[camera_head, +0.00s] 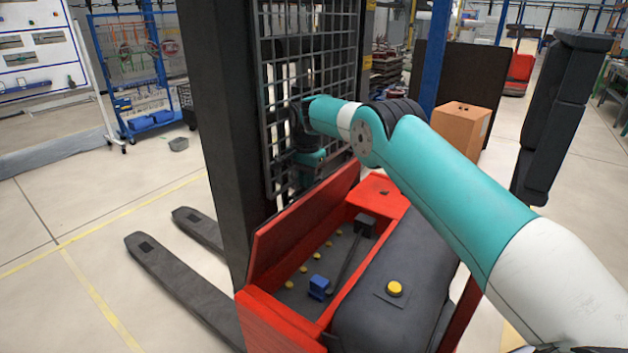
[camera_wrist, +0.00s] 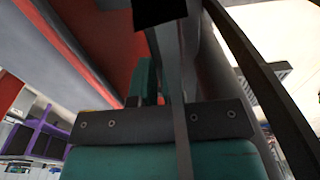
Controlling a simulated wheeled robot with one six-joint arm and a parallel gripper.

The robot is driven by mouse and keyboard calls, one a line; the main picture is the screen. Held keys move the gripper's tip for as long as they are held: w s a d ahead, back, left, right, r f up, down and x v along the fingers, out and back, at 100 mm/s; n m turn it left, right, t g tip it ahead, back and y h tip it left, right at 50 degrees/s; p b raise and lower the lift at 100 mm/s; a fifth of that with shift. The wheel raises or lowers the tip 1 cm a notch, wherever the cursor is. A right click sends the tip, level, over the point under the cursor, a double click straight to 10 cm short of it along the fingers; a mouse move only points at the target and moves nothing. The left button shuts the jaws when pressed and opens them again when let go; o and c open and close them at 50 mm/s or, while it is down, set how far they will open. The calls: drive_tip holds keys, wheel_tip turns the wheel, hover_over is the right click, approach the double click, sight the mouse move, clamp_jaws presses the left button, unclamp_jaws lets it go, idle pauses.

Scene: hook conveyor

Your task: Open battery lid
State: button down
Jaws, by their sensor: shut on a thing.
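The red battery lid (camera_head: 305,225) stands raised and tilted along the mast side of the truck's red battery compartment (camera_head: 275,315). The compartment is uncovered. Inside it I see several yellow caps (camera_head: 289,284), a blue connector (camera_head: 319,287) and a dark cable. My gripper is at the lid's upper edge by the mesh guard; its wrist shows in the head view and its tips are hidden there. In the wrist view my gripper (camera_wrist: 165,80) is shut, with the red lid surface (camera_wrist: 105,40) beside it. The exact contact is dark and hard to see.
The black mast (camera_head: 225,120) and mesh guard (camera_head: 310,60) stand close beside my wrist. A dark cover with a yellow button (camera_head: 395,289) lies right of the compartment. A cardboard box (camera_head: 462,128) stands behind.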

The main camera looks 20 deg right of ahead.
wheel_tip(320, 180, down, 3)
drive_tip(key=shift+a+r, duration=0.15)
drive_tip(key=shift+r, duration=0.05)
drive_tip(key=c, duration=1.2)
unclamp_jaws()
drive_tip(key=shift+o, duration=0.2)
drive_tip(key=shift+r, duration=0.15)
drive_tip(key=shift+w+r, duration=0.1)
drive_tip(key=shift+r, duration=0.2)
wheel_tip(320, 180, up, 19)
drive_tip(key=p, duration=0.4)
